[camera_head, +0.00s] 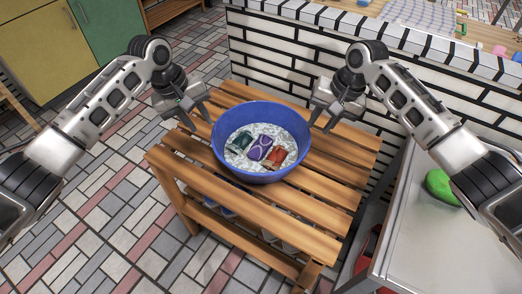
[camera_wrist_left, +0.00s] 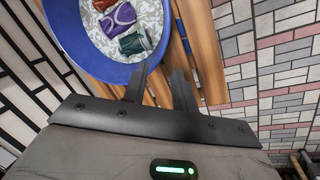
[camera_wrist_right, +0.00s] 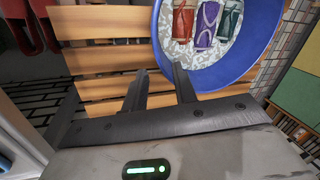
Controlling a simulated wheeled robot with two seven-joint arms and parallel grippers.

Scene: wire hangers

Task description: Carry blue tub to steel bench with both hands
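The blue tub (camera_head: 219,146) stands upright on a slatted wooden table, with green, purple and red packets on a pale, crinkled filling inside. My left gripper (camera_head: 194,117) is open beside the tub's left rim. In the left wrist view, one finger overlaps the blue tub (camera_wrist_left: 80,55) and the other is over the slats. My right gripper (camera_head: 322,117) is open beside the right rim; in the right wrist view, one finger is close to the blue tub (camera_wrist_right: 250,72). I cannot tell whether either gripper touches the rim. The steel bench (camera_head: 405,245) is at the right.
The wooden table (camera_head: 325,185) has bare slats around the tub. A green object (camera_head: 440,187) lies on the steel bench, partly behind my right arm. A white brick wall (camera_head: 285,50) with a striped top edge runs behind the table. Tiled floor (camera_head: 90,225) is clear at the left.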

